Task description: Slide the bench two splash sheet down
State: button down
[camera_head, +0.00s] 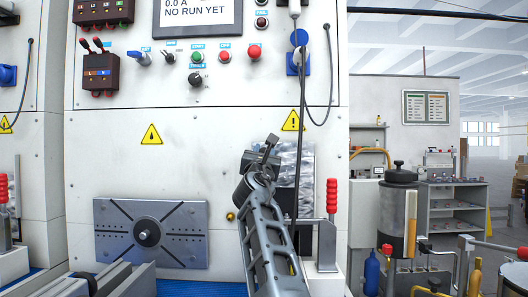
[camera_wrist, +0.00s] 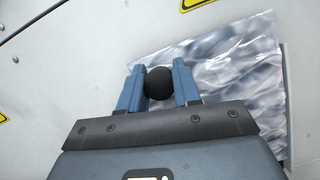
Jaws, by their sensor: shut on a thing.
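The splash sheet (camera_head: 306,160) is a grey, rippled, see-through-looking panel on the white bench front, partly hidden behind my arm in the head view. It fills the upper right of the wrist view (camera_wrist: 240,62). A round black knob (camera_wrist: 159,84) sits by the sheet's left part. My gripper (camera_head: 266,152) is at the sheet's left side, and its two blue fingers (camera_wrist: 158,72) are shut on the knob, one on each side. The head view does not show the knob clearly.
A red-handled clamp (camera_head: 331,198) stands right of the sheet, and a dark cable (camera_head: 302,120) hangs in front of it. A grey plate with a central hub (camera_head: 180,245) lies lower left. Switches and buttons (camera_head: 196,56) are above.

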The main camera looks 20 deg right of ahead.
notch_tip(320, 180, down, 12)
jog(key=b, duration=0.5)
jog(key=shift+r, duration=0.25)
jog(key=c, duration=1.1)
grip_release()
jog(key=shift+f, duration=0.15)
jog(key=o, duration=0.3)
jog(key=shift+r, duration=0.25)
jog(key=p+v, duration=0.1)
jog(key=v, duration=0.7)
